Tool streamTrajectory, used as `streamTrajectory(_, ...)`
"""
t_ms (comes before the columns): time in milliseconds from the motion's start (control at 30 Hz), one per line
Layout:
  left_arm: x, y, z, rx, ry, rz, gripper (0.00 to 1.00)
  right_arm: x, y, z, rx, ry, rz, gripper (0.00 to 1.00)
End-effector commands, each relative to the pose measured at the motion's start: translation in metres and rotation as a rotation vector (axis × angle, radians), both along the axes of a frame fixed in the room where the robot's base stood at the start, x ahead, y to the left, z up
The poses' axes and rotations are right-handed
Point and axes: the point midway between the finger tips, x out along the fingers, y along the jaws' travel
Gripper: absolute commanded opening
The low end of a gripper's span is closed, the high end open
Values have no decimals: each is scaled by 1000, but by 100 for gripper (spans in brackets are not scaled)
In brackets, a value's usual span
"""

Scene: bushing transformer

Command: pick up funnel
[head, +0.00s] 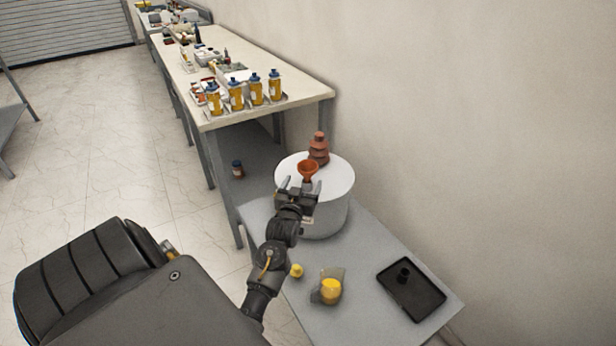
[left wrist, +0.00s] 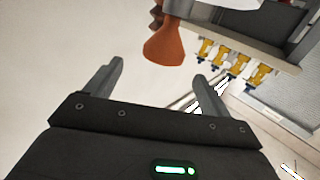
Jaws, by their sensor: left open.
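The orange-brown funnel (head: 308,168) sits at the top of the white round transformer drum (head: 333,212), in front of the reddish-brown ribbed bushing (head: 319,148). My left gripper (head: 299,184) is just in front of the funnel in the head view, its fingers apart and nothing between them. In the left wrist view the funnel (left wrist: 164,46) hangs ahead of the open left gripper (left wrist: 158,70), roughly centred beyond the two fingertips and apart from them. The ribbed bushing is partly cut off at the top of that view. My right gripper is not in view.
The drum stands on a grey table (head: 365,244). On it are a beaker of yellow liquid (head: 331,288), a small yellow item (head: 296,271) and a black tray (head: 411,289). A longer table (head: 308,93) behind holds several yellow bottles. A wall bounds the right.

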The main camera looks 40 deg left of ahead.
Motion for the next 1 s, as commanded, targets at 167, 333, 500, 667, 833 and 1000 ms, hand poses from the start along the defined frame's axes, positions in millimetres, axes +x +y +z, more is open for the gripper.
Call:
streamTrajectory(167, 3, 4, 3, 3, -14, 8, 82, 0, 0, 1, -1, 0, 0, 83)
streamTrajectory(333, 24, 16, 5, 4, -14, 7, 82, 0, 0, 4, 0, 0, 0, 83)
streamTrajectory(500, 44, 27, 3, 5, -12, 6, 82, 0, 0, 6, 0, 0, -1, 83)
streamTrajectory(667, 50, 30, 2, 3, -11, 6, 82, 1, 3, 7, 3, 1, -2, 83)
streamTrajectory(833, 56, 35, 4, 3, -11, 7, 82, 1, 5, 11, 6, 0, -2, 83)
streamTrajectory(1000, 76, 49, 5, 2, -10, 6, 82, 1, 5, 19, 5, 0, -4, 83)
